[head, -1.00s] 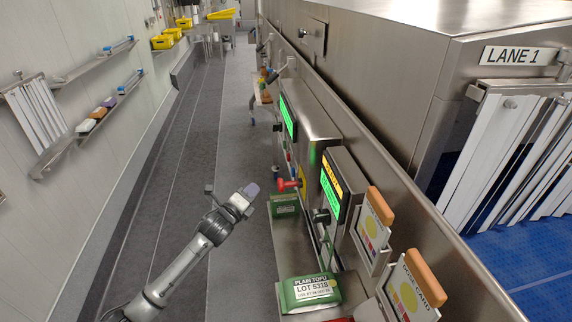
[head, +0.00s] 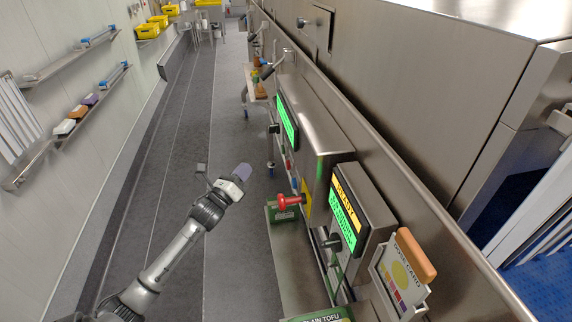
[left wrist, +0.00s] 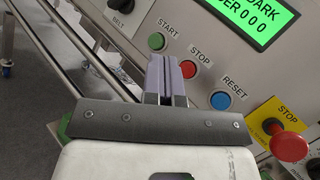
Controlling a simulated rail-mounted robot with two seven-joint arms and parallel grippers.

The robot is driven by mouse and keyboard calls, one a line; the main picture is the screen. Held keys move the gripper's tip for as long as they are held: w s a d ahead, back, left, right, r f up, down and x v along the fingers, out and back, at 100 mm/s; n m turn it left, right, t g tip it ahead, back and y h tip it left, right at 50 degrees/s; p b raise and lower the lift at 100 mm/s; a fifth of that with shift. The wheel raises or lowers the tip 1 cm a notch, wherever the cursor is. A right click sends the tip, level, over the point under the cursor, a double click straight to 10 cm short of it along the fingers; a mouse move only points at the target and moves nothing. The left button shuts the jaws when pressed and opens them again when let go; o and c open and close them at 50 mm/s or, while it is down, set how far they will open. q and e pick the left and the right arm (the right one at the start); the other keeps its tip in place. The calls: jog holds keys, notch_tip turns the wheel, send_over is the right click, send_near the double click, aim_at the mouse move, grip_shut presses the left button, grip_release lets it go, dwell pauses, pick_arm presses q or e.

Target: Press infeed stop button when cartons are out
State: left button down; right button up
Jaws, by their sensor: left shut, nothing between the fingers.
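In the left wrist view a steel panel carries a red button labelled STOP (left wrist: 188,69), between a green START button (left wrist: 156,41) and a blue RESET button (left wrist: 221,100). My left gripper (left wrist: 166,75) is shut and empty, its purple fingers pointing toward the panel and appearing just left of STOP. I cannot tell the exact gap. In the head view my left gripper (head: 240,172) is over the aisle, left of the panel housing (head: 318,132) and apart from it. The button faces are mostly hidden there. My right gripper is out of view.
A red mushroom knob (head: 289,201) on a yellow plate juts toward the aisle; it also shows in the left wrist view (left wrist: 288,146). A second screen box (head: 350,210) and a dose card (head: 400,275) stand nearer. The aisle floor (head: 235,250) is clear.

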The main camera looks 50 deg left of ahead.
aim_at(289, 165)
pick_arm(q)
jog(key=w+d+b, duration=0.1)
jog(key=w+d, duration=0.2)
jog(key=w, duration=0.5)
jog(key=shift+d+b, duration=0.3)
jog(key=shift+d, duration=0.05)
dwell(1.0)
dwell(0.8)
jog(key=shift+w+d, duration=0.1)
jog(key=shift+w, duration=0.05)
jog(key=shift+w+d, duration=0.1)
jog(key=shift+w, duration=0.15)
